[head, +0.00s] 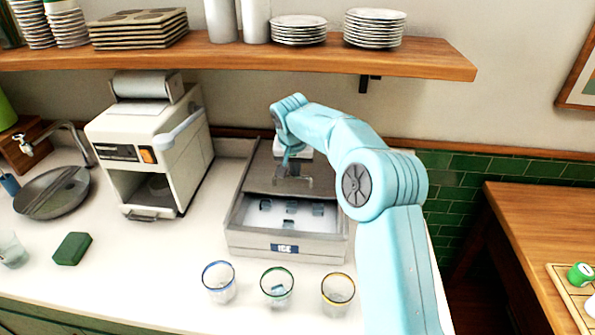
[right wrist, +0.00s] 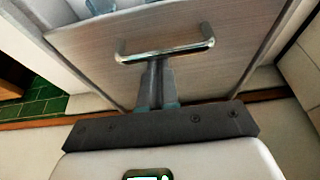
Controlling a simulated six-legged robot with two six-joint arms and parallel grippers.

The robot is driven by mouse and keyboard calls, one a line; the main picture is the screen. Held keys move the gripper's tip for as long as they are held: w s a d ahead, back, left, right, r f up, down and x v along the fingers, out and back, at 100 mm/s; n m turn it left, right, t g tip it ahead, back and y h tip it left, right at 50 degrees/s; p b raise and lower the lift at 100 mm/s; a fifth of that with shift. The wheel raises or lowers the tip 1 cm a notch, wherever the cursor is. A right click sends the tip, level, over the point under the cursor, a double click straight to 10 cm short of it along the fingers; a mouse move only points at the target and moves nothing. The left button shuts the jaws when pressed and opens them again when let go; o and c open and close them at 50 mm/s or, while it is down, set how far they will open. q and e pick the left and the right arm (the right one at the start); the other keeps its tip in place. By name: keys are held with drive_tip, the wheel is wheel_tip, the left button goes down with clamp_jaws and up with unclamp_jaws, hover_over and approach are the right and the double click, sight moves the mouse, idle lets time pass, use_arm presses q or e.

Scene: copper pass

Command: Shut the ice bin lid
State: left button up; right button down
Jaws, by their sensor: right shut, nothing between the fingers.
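The grey ice bin (head: 243,240) stands on the counter with an "ICE" label on its front. Its flat lid (head: 260,170) covers the back part, and the front part is open with several ice cubes (head: 290,208) showing. The lid also shows in the right wrist view (right wrist: 105,68), with a metal bar handle (right wrist: 190,46) near its front edge. My right gripper (head: 291,170) is over the lid. In the right wrist view its fingers (right wrist: 156,66) are shut and empty, with their tips at the back side of the handle; contact is hard to tell. My left gripper is out of view.
Three glasses with blue, green and yellow rims (head: 278,286) stand in front of the bin. A white machine (head: 150,150) stands left of it. A wooden shelf (head: 230,52) with plates and cups hangs above. A green sponge (head: 73,248) lies at left.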

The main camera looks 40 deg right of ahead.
drive_tip(key=s+a+b, duration=0.8)
drive_tip(key=a, duration=0.2)
drive_tip(key=shift+s+a+f, duration=0.2)
drive_tip(key=shift+f, duration=0.05)
